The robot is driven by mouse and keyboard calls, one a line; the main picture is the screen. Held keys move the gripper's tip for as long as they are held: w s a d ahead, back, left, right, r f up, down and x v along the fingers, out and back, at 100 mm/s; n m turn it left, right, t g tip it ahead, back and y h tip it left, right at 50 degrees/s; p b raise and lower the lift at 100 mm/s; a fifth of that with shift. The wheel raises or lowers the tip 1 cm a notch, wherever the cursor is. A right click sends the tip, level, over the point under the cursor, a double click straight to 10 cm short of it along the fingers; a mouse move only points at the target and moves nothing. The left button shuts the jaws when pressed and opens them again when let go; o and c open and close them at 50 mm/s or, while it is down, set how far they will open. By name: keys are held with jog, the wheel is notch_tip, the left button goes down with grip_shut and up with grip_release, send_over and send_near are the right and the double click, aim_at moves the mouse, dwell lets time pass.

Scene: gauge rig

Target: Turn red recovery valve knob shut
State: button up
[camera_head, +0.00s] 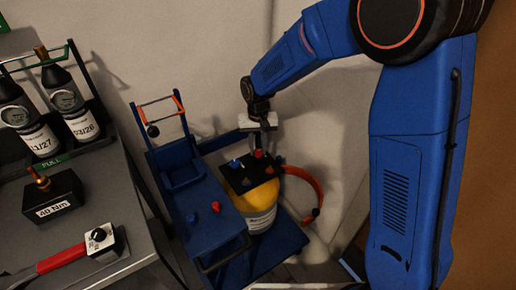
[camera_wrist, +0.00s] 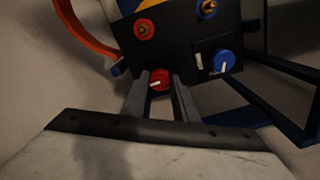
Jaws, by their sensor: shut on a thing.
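The red recovery valve knob (camera_wrist: 156,75) sits on the black manifold block (camera_wrist: 172,55). It has a white line that lies nearly crosswise in the wrist view. My gripper (camera_wrist: 160,88) is shut on this red knob, one finger on each side. In the head view, my gripper (camera_head: 256,145) reaches down to the far side of the block (camera_head: 246,173), and its fingers partly hide the knob (camera_head: 258,154). A blue knob (camera_wrist: 222,62) with a nearly upright white line is beside it; it also shows in the head view (camera_head: 235,164).
The block sits above a yellow-topped cylinder (camera_head: 262,200) on a blue cart (camera_head: 207,213). An orange hose (camera_head: 317,188) curves at its right. A grey bench (camera_head: 125,190) at left holds bottles (camera_head: 70,100), a 40 Nm block (camera_head: 52,203) and a red-handled tool (camera_head: 65,260).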

aim_at(258, 151)
dwell(0.4)
jog(key=o, duration=1.1)
jog(key=shift+c, duration=0.2)
notch_tip(258, 151, up, 17)
jog(key=shift+r, duration=0.2)
jog(key=shift+d, duration=0.1)
jog(key=s+d+r+t, duration=0.1)
jog(key=s+d+r, duration=0.2)
jog(key=s+d, duration=0.55)
jog(key=s+d+r+t, duration=0.1)
jog(key=s+d+r, duration=0.3)
jog(key=d, duration=0.7)
jog(key=s+d+f+t, duration=0.1)
jog(key=s+d+f, duration=0.1)
jog(key=s, duration=0.4)
jog(key=s+d+f+m+t, duration=0.1)
jog(key=s+d+f, duration=0.1)
jog(key=s+d, duration=0.3)
jog(key=s+d+f, duration=0.2)
jog(key=s+d, duration=0.1)
jog(key=s, duration=0.4)
jog(key=shift+d+t, duration=0.15)
jog(key=shift+t, duration=0.25)
